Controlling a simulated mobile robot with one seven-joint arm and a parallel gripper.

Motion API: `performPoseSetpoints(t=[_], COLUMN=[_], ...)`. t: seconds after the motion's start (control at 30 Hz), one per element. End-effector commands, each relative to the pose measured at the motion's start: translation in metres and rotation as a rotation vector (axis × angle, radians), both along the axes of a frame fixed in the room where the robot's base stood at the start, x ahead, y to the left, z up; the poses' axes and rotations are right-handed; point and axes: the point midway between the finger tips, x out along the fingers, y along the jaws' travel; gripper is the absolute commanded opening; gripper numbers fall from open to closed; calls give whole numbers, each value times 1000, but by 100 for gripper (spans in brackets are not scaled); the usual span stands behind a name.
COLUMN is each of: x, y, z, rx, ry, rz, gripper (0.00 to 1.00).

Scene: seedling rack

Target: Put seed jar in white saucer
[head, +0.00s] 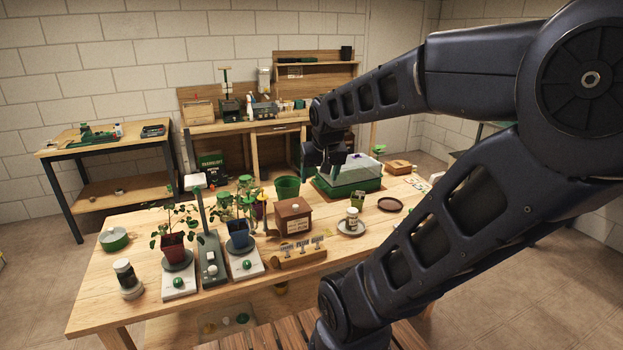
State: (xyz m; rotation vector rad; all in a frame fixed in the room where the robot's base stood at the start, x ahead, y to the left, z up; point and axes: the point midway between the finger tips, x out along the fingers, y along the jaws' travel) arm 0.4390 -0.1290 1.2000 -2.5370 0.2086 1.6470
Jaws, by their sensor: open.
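A small jar with a pale label (352,217) stands upright on a white saucer (344,231) on the right part of the wooden table. It looks like the seed jar, but its label is too small to read. My gripper (327,165) is open, behind and above the jar and saucer, close to the green tray with the clear cover. It is apart from the jar, and nothing shows between its fingers. Another jar, with a dark body and white parts (126,276), stands at the table's front left.
A brown saucer (390,204) lies right of the white one. The covered green propagator (348,178) is behind them. A brown wooden box (293,217), a green pot (287,188) and potted plants on scales (173,247) stand to the left.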

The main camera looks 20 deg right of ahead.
Motion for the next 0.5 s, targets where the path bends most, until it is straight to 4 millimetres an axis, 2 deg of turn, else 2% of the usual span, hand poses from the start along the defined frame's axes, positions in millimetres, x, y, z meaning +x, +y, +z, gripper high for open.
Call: performPoseSetpoints(t=[0.1,0.23,0.37,0.5], x=[-28,-48,-59,-61], y=[22,40,48,50], z=[14,21,24,25], rx=[-5,-13,-17,-17], ry=[4,12,17,19], rz=[75,138,170,179], gripper=[69,69,69,69])
